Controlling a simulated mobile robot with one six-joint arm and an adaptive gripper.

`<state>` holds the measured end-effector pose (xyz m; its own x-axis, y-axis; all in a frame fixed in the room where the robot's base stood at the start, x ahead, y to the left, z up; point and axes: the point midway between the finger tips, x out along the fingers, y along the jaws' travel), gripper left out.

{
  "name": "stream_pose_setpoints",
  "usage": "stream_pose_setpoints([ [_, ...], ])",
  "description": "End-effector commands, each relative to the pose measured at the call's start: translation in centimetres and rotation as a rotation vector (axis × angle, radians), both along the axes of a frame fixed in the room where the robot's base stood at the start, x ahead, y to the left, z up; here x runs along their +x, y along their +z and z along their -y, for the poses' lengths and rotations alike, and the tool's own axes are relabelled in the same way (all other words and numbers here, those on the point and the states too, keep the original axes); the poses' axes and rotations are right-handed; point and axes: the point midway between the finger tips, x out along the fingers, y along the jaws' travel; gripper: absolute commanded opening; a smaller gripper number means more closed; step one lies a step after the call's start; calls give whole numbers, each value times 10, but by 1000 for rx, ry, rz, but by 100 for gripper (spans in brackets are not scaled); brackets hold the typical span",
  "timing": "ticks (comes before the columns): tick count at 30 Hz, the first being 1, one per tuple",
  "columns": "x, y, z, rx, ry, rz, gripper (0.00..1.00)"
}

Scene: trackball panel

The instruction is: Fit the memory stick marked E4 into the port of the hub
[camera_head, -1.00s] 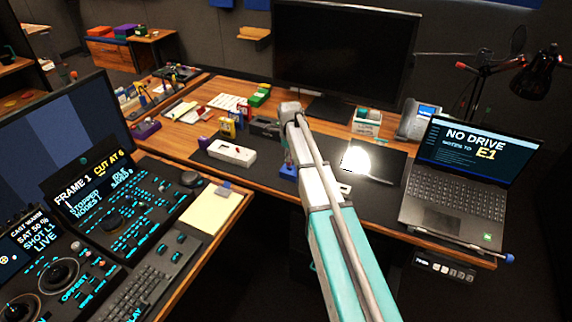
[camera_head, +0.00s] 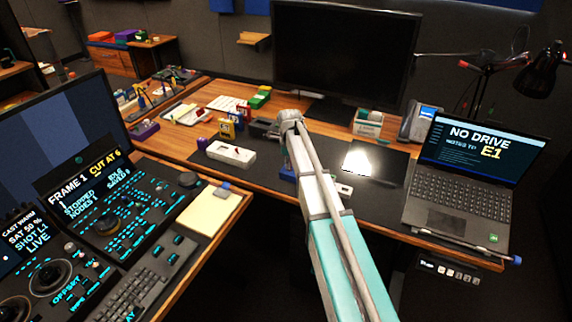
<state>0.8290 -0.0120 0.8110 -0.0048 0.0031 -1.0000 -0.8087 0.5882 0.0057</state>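My arm reaches up the middle of the picture over the desk, and its bent joint is near the dark mat. A white block with a red spot (camera_head: 231,153) lies on the mat left of the arm. Small coloured pieces stand near it: a purple one (camera_head: 202,143), a yellow one (camera_head: 227,130) and a blue one (camera_head: 238,121). A blue piece (camera_head: 287,174) shows partly behind the arm. A small white item (camera_head: 343,190) shows just right of it. I cannot read E4 on anything or tell which is the hub.
A laptop (camera_head: 458,192) at the right reads "NO DRIVE" and "NOTES TO E1". A large dark monitor (camera_head: 345,50) stands at the back. A control panel (camera_head: 110,225) and notepad (camera_head: 208,210) are at the left.

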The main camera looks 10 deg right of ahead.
Motion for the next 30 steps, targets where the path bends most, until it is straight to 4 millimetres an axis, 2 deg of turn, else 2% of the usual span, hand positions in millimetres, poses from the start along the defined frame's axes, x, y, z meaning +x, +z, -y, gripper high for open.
stream_pose_setpoints([
  [1,0,0,0,0,0,0,24],
  [5,0,0,0,0,0,0,47],
  [20,0,3,0,0,0,0,47],
  [30,0,22,0,0,0,0,47],
])
